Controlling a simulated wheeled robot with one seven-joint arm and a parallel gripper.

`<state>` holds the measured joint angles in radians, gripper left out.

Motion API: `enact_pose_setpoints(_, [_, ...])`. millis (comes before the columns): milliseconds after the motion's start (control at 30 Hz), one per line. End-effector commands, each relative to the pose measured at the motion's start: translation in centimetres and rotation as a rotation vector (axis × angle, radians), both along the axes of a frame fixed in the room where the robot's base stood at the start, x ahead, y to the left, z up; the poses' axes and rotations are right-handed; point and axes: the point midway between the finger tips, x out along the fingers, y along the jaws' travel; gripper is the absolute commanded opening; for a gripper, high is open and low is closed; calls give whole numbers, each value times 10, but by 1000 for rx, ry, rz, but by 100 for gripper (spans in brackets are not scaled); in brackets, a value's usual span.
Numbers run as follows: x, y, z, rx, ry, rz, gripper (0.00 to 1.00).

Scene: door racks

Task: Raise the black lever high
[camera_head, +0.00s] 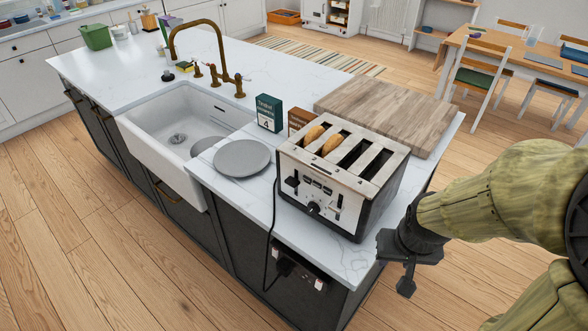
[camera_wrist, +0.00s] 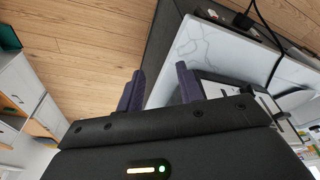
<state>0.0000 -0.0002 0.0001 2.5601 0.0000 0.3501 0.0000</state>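A silver and black toaster (camera_head: 340,172) stands on the near right end of the white island counter. Two slices of bread (camera_head: 322,138) sit in its left slots; the other slots look empty and dark. Its front panel carries dark controls, including a black lever (camera_head: 292,183) at the left and a round knob (camera_head: 313,208); their exact height settings are too small to tell. My gripper (camera_head: 406,285) is right of the toaster, apart from it, beyond the counter edge and pointing down. In the wrist view its two fingers (camera_wrist: 160,90) are spread with nothing between them.
A black cord (camera_head: 271,235) hangs over the front edge to an outlet (camera_head: 302,270). A grey plate (camera_head: 241,158), a green box (camera_head: 269,112) and a wooden board (camera_head: 392,108) lie around the toaster. The sink (camera_head: 180,135) is left. Floor in front is clear.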

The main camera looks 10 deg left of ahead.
Motion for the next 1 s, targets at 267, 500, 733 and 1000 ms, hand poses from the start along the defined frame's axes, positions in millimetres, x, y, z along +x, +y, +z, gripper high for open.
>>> enact_pose_setpoints(267, [4, 2, 4, 2, 1, -3, 56])
enact_pose_setpoints(500, [51, 29, 44, 19, 36, -48, 56])
enact_pose_setpoints(733, [114, 89, 101, 40, 98, -144, 56])
enact_pose_setpoints(1000, [166, 167, 138, 52, 160, -288, 56])
